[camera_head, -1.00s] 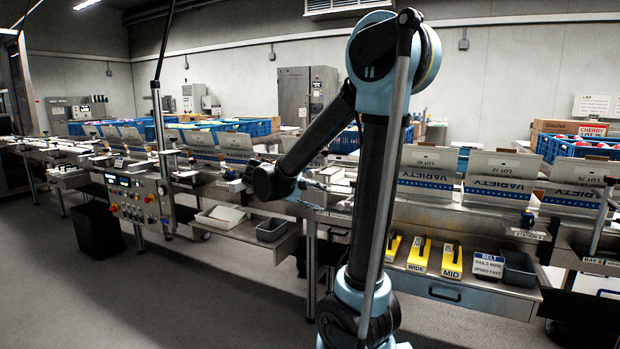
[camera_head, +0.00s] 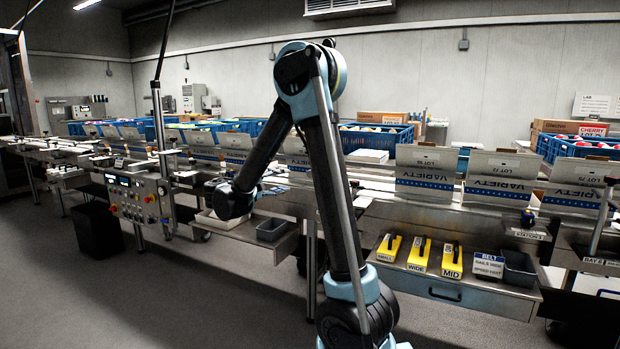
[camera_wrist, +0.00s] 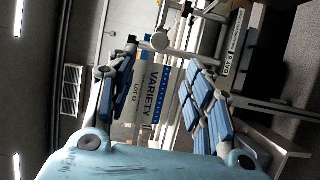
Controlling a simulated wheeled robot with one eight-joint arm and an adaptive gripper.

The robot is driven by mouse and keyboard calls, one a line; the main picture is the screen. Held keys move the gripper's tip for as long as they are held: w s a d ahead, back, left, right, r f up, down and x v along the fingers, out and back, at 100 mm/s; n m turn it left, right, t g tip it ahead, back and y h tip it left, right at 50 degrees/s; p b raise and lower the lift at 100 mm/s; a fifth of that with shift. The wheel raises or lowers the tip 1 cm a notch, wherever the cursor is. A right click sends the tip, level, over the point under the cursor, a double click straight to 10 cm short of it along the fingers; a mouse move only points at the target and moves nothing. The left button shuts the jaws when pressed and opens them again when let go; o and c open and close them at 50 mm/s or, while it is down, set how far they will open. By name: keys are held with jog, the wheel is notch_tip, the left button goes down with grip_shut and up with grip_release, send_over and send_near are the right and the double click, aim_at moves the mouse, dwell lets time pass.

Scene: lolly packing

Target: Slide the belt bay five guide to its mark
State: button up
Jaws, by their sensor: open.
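In the wrist view my gripper (camera_wrist: 162,68) is open, its blue-padded fingers apart with nothing held between them. Beyond the fingertips is a pale metal fitting with a round knob (camera_wrist: 160,41), at the rail of the belt. It may be the bay five guide, but I cannot be sure. A BAY 5 label (camera_wrist: 233,51) is on the right of that view. The guide's mark cannot be made out. In the head view my arm reaches left to the belt line, and its gripper cannot be made out clearly there.
A VARIETY carton (camera_wrist: 151,92) stands beyond the fingers in the wrist view. In the head view, yellow blocks (camera_head: 418,255) sit on a shelf below the belt, a control panel (camera_head: 133,197) stands left, and a grey bin (camera_head: 272,229) is on the lower ledge. Floor at front left is clear.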

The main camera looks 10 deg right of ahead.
jog(key=x, duration=1.4)
jog(key=shift+w+d, duration=0.1)
jog(key=shift+d, duration=0.2)
